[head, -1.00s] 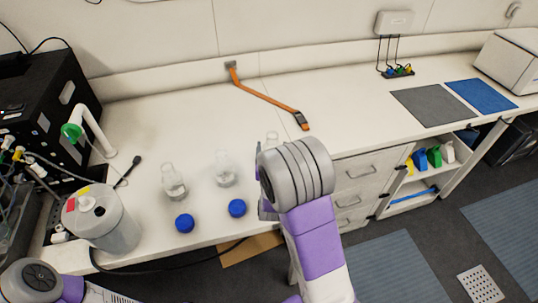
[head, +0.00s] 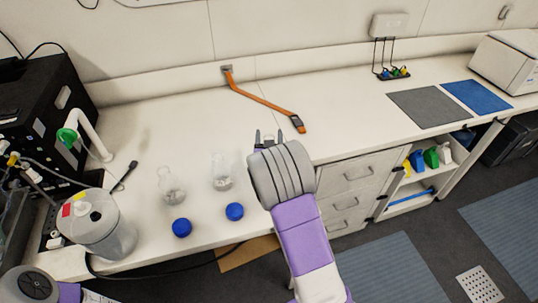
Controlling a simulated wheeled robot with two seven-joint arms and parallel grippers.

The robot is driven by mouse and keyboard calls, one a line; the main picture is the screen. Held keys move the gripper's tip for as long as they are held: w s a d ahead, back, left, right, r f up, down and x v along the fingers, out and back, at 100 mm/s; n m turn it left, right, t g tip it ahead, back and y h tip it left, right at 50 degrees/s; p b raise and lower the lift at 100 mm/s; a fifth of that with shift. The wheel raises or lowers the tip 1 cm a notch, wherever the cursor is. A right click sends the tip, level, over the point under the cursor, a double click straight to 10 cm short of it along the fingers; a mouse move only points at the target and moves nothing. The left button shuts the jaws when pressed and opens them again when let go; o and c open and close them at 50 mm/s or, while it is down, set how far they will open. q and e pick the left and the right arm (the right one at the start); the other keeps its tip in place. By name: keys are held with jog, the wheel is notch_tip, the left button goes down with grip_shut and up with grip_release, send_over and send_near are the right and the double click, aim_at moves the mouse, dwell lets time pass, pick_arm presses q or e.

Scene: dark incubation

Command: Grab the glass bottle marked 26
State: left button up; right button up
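Two clear glass bottles stand on the white bench, a left one (head: 171,186) and a middle one (head: 222,172). A faint clear shape, perhaps the top of a third bottle, shows between the fingers of my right gripper (head: 269,137); the rest of it is hidden behind my wrist. No number can be read on any bottle. The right gripper's two dark fingertips point to the back of the bench and stand apart. I cannot see contact with glass. My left arm shows only at the lower left corner, and its gripper is out of view.
Two blue caps (head: 181,228) (head: 235,211) lie in front of the bottles. An orange strap (head: 262,97) lies behind my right gripper. A grey-white canister (head: 100,225) and black equipment (head: 40,110) stand at left. Grey and blue mats (head: 428,107) (head: 477,97) lie at right.

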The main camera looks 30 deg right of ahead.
grip_shut()
jog(key=shift+r, duration=0.1)
